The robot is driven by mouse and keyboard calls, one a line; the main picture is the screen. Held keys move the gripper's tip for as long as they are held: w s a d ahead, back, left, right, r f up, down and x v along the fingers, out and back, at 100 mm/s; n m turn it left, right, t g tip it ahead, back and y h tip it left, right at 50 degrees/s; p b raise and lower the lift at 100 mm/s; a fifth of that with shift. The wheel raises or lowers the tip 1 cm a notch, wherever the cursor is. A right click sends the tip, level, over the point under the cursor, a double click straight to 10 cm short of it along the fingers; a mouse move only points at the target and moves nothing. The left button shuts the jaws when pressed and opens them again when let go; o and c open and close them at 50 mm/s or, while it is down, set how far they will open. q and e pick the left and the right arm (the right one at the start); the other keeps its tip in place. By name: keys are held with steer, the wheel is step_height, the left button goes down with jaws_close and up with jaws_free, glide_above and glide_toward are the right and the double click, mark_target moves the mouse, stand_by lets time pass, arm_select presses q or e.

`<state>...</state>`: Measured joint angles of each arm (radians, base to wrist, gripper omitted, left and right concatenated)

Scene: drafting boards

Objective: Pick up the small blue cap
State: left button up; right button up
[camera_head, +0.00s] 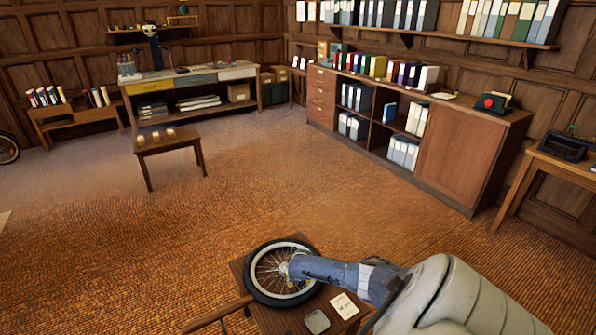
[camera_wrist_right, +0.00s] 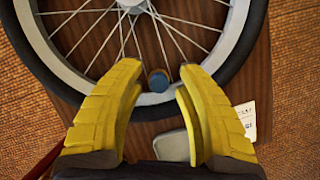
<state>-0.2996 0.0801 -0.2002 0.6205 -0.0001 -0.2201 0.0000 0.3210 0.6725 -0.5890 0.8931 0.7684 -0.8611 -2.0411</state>
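The small blue cap (camera_wrist_right: 158,82) shows in the right wrist view as a round blue end with a brownish side. It appears between the yellow fingertips of my right gripper (camera_wrist_right: 160,68), which is open with a gap on both sides of the cap. The cap overlaps the rim of a spoked wheel (camera_wrist_right: 70,65); I cannot tell whether it touches it. In the head view my right arm reaches over the wheel (camera_head: 251,284), hiding the cap and fingers. My left gripper is not in view.
The wheel lies on a small wooden table (camera_head: 266,319). A grey dish (camera_head: 317,321) and a white card (camera_head: 344,306) lie beside it. Open carpet (camera_head: 140,250) surrounds the table. A low bench (camera_head: 168,142), cabinets and shelves stand farther back.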

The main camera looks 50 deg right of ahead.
jaws_close()
steer(key=shift+r, duration=0.15)
